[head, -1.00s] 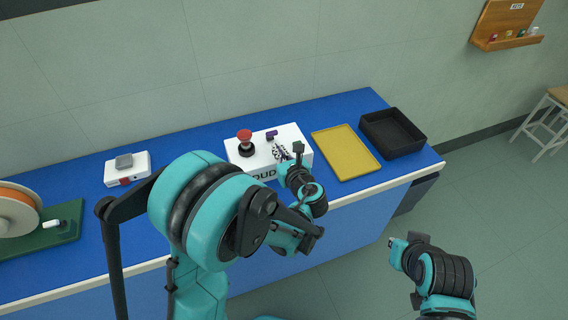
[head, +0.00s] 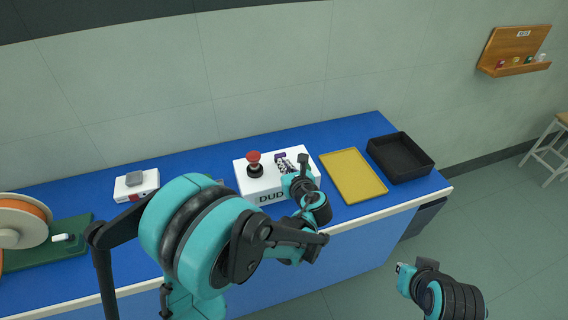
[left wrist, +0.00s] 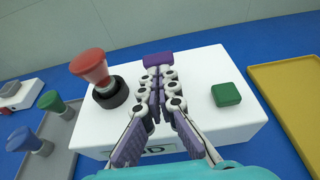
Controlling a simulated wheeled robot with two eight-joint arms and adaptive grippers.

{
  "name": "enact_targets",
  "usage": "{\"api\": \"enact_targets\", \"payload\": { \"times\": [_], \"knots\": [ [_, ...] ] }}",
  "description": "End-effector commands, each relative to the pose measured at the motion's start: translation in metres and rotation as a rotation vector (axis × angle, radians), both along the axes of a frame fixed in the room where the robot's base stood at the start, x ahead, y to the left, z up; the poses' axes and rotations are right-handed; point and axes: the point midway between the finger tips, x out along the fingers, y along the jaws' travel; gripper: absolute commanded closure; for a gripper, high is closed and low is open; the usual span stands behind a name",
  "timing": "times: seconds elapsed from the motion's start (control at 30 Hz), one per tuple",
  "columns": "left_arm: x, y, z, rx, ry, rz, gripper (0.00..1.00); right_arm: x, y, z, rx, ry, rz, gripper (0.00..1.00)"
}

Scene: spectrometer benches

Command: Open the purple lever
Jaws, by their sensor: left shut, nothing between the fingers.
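The purple lever (head: 280,155) is a short purple block at the back of a white box (head: 250,184) on the blue bench. In the left wrist view the purple lever (left wrist: 158,59) lies straight ahead, just beyond my left gripper (left wrist: 157,82). The fingers are together over the box top, with nothing between them. The tips overlap the lever's near edge in the picture; I cannot tell whether they touch it. In the head view my left gripper (head: 284,163) reaches over the box from the front. My right gripper (head: 403,270) is away from the bench, its jaws unclear.
A red knob on a black base (left wrist: 95,72) stands left of the fingers, and a green button (left wrist: 226,94) lies to the right. A yellow tray (head: 353,176) and a black bin (head: 400,158) are right of the box. Green and blue knobs are at left in the wrist view.

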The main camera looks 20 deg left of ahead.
Motion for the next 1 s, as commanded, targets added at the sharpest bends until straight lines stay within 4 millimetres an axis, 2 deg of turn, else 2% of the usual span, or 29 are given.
{"api": "enact_targets", "payload": {
  "times": [0.37,0.67,0.8,1.0],
  "knots": [
    [0.003,0.002,0.007,-0.039,0.058,0.001,1.0,0.0,0.0,0.016,0.0,0.0,0.0,1.0],
    [0.01,0.008,0.022,-0.141,0.205,0.004,1.0,0.0,0.0,0.052,0.0,0.0,0.0,1.0],
    [0.017,0.013,0.028,-0.215,0.316,0.004,1.0,0.0,0.0,0.073,0.0,0.0,0.0,1.0],
    [0.027,0.019,0.032,-0.322,0.473,0.003,1.0,0.0,0.0,0.091,0.0,0.0,0.0,1.0]
  ]
}}
